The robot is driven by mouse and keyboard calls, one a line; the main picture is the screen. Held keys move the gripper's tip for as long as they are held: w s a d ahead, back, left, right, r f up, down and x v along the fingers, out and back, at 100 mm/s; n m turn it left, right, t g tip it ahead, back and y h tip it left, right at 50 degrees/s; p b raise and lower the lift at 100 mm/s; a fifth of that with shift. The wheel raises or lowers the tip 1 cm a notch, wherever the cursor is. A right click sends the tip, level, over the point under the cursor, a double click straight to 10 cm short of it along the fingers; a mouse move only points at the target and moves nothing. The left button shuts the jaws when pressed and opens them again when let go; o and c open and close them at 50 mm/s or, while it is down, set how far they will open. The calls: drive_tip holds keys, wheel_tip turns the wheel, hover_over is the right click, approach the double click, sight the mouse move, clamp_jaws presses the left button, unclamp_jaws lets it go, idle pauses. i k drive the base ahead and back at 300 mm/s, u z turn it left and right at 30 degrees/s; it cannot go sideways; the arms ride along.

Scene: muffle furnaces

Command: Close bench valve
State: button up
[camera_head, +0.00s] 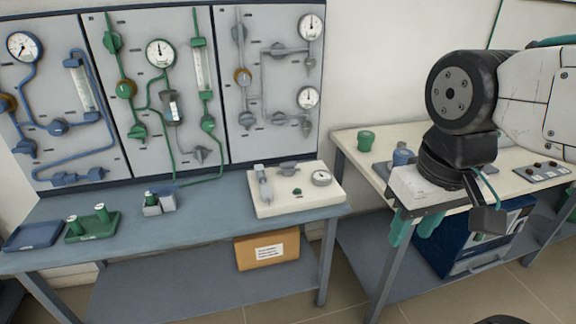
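A cream block (297,207) with valve fittings sits on the right end of the blue-grey bench. On it are a grey pipe piece (264,184) at the left, a grey valve fitting with a handle (288,168) in the middle, a small green knob (297,191) and a round gauge (321,178). The handle's exact angle is too small to read. My gripper (414,229) hangs at the right, well apart from the block, with its teal fingers pointing down. The fingers stand apart with nothing seen between them.
A wall panel (170,90) with gauges, pipes and valves stands behind the bench. A green tray (92,229), blue tray (35,235) and grey holder (160,205) are on the left. A second table (365,140) carries a green cup (366,140). A cardboard box (267,249) sits below.

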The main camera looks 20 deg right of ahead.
sight(289, 167)
drive_tip(key=k, duration=0.6)
drive_tip(key=z, duration=0.1)
drive_tip(key=i, duration=1.5)
drive_tip(key=u, duration=0.65)
